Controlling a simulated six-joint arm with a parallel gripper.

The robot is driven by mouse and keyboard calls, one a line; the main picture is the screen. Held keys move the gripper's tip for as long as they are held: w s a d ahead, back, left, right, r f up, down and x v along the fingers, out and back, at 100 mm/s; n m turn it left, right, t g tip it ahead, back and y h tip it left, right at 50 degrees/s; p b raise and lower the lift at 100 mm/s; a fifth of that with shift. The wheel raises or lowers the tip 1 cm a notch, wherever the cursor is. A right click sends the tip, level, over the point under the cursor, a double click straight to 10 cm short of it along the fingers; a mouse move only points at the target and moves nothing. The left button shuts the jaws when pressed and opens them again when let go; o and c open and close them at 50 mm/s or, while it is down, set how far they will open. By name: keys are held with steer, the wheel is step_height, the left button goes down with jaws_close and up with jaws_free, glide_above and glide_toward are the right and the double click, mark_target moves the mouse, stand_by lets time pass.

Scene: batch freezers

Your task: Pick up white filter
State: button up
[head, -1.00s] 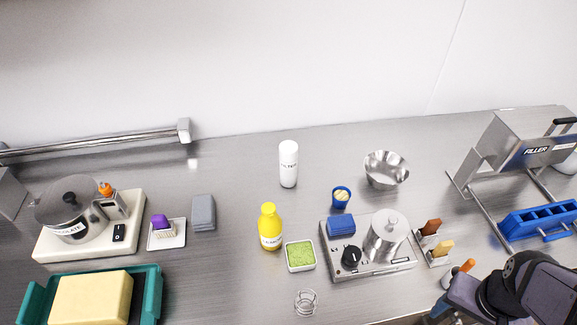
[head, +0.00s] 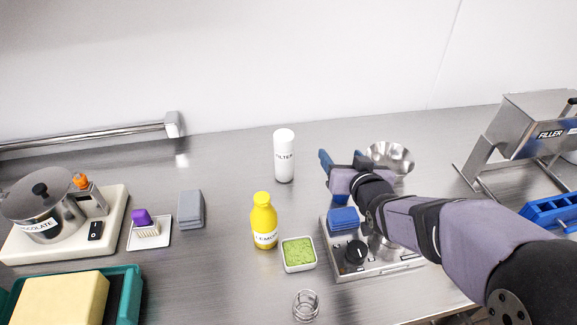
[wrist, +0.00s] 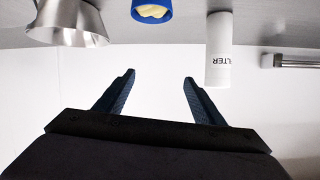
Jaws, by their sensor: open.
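The white filter (head: 284,157) is a white cylinder labelled FILTER, standing upright on the steel counter near the wall. In the wrist view the filter (wrist: 218,52) appears upside down, to the right of and beyond the fingers. My gripper (head: 323,160) is to the right of the filter in the head view, apart from it. In the wrist view my gripper (wrist: 159,78) has its two dark blue fingers spread, with nothing between them.
A metal bowl (head: 395,155) stands behind my arm. A blue cup (wrist: 152,8) shows in the wrist view. A yellow bottle (head: 263,222) and a green-filled dish (head: 298,254) stand in front of the filter.

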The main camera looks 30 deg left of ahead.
mark_target(287, 145)
steer(key=s+a+n+y, duration=0.1)
steer(key=a, duration=0.2)
steer(key=s+a+n+y+b, duration=0.1)
steer(key=s+a+y, duration=0.1)
steer(key=a, duration=0.2)
steer(key=s+a+n+y+b, duration=0.1)
steer(key=s+a, duration=0.1)
steer(key=a, duration=0.1)
steer(key=shift+s+a+f+t+y, duration=0.15)
steer(key=shift+s+t+y, duration=0.1)
steer(key=shift+t+y, duration=0.05)
steer(key=shift+s+f, duration=0.2)
steer(key=shift+p+x, duration=0.85)
steer(key=shift+x, duration=0.95)
steer(key=shift+p+x, duration=0.7)
steer(key=shift+x, duration=1.15)
steer(key=shift+r, duration=0.15)
jaws_close()
